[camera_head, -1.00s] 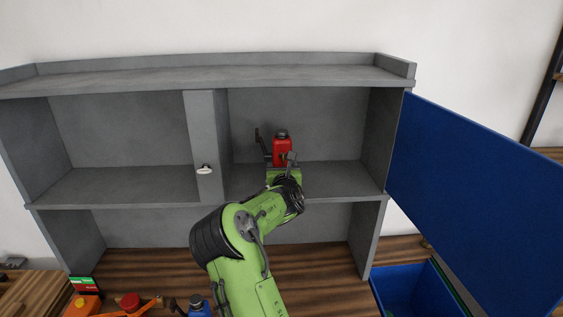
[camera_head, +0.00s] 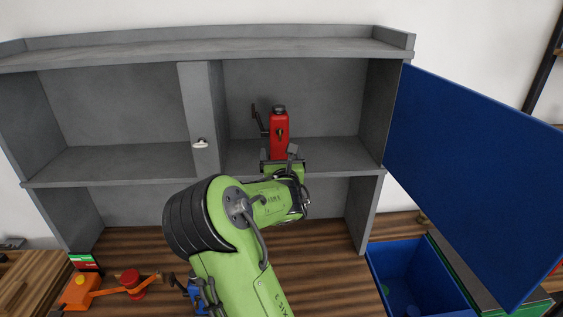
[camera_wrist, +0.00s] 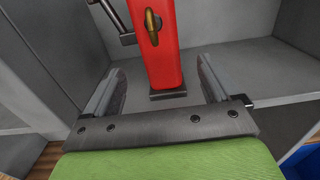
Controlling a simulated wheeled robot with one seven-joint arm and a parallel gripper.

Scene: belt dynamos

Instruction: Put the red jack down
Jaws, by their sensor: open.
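The red jack (camera_head: 279,135) stands upright in the right-hand compartment of the grey cabinet, its crank handle sticking out to its left. In the wrist view the red jack (camera_wrist: 160,45) shows a brass-coloured fitting and a dark foot on the grey shelf (camera_wrist: 255,75). My gripper (camera_head: 282,160) is in front of the jack at shelf height. In the wrist view my gripper (camera_wrist: 160,90) is open, with one finger on each side of the jack's lower part and a visible gap on both sides. The jack's base is partly hidden in the head view.
The blue door (camera_head: 470,180) hangs open at the right. A blue bin (camera_head: 375,275) stands below it. An orange item (camera_head: 80,291) and a partly hidden blue item (camera_head: 196,294) lie on the wooden bench. The left cabinet compartment (camera_head: 120,165) is empty.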

